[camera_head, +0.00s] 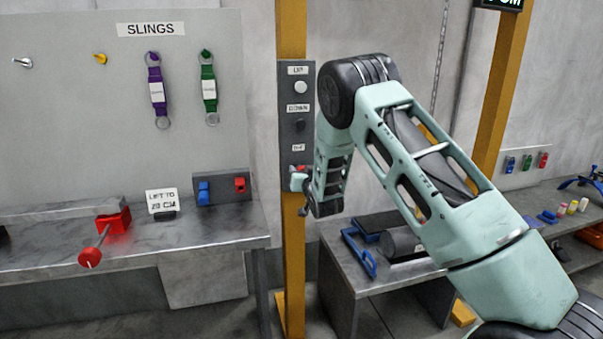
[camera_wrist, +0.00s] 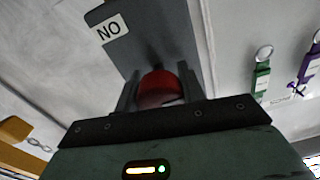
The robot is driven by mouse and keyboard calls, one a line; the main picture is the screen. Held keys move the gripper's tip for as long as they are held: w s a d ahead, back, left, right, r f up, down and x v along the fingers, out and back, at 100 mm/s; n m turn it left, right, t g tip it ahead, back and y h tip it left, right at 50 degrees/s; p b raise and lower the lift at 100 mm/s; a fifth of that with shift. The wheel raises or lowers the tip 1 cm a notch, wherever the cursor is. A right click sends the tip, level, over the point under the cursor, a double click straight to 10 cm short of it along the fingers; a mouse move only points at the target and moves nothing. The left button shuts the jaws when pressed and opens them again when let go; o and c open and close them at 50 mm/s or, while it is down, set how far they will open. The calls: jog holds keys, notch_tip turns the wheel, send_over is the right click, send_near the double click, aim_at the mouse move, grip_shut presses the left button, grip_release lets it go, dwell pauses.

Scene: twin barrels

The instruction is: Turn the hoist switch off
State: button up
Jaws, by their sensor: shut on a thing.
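The hoist control panel (camera_head: 297,110) is a dark upright plate on a yellow post, with an UP button, a DOWN button and a third label (camera_head: 298,147) above the switch, too small to read surely. The red hoist switch (camera_head: 302,168) is low on the panel, mostly hidden by my gripper (camera_head: 303,182). In the wrist view the red switch (camera_wrist: 158,86) sits between the two fingers of my gripper (camera_wrist: 158,90), which is shut on it. A white label (camera_wrist: 108,31), upside down in this view, reads ON on the panel past the switch.
The yellow post (camera_head: 291,230) stands between the left bench (camera_head: 190,238) and a lower metal table (camera_head: 345,262). A slings board (camera_head: 100,95) holds a purple sling (camera_head: 157,90) and a green sling (camera_head: 209,88). My arm covers the area right of the post.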

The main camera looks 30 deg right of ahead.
jog(key=n+b, duration=0.2)
jog(key=b, duration=0.1)
jog(key=shift+a+f+n, duration=0.1)
jog(key=shift+f+n, duration=0.1)
jog(key=shift+n, duration=0.2)
jog(key=n+b, duration=0.4)
jog(key=n, duration=0.2)
jog(key=shift+b, duration=0.35)
jog(key=n+b, duration=0.2)
jog(key=n, duration=0.2)
jog(key=shift+n, duration=0.3)
jog(key=n+b, duration=0.1)
jog(key=n, duration=0.3)
jog(key=shift+r+b, duration=0.1)
jog(key=shift+b, duration=0.25)
jog(key=o, duration=1)
jog(key=shift+c, duration=0.2)
jog(key=shift+s+r, duration=0.1)
